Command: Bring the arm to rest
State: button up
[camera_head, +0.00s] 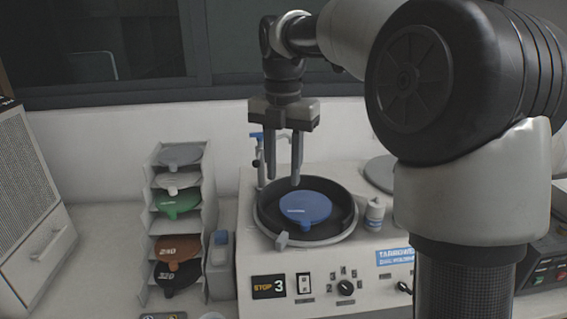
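My gripper (297,180) points down above the back of the round dark bowl of the press-like machine (250,262). Its two fingers look slightly apart with a narrow gap and nothing visible between them. A blue disc (305,204) with a small tab lies in the bowl below and a little right of the fingertips. My arm reaches in from the right and hides the machine's right part.
A rack (205,217) of coloured discs stands left of the machine. A tap-like blue-handled post (258,160) stands close behind the gripper. A grey vented box (28,190) is far left.

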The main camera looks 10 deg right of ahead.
jog(key=shift+r, duration=0.3)
jog(key=s+d+r+m+t, duration=0.2)
jog(key=s+d+m+t, duration=0.15)
jog(key=s+m, duration=0.85)
jog(key=s+d+f+m+t+p, duration=0.1)
jog(key=s+d+f+m, duration=0.1)
jog(key=s+m, duration=0.3)
jog(key=s+d+f+m+t, duration=0.1)
jog(key=s+m, duration=0.5)
jog(key=m, duration=0.7)
jog(key=shift+d+f+p, duration=0.35)
jog(key=shift+d+f, duration=0.2)
jog(key=shift+f, duration=0.8)
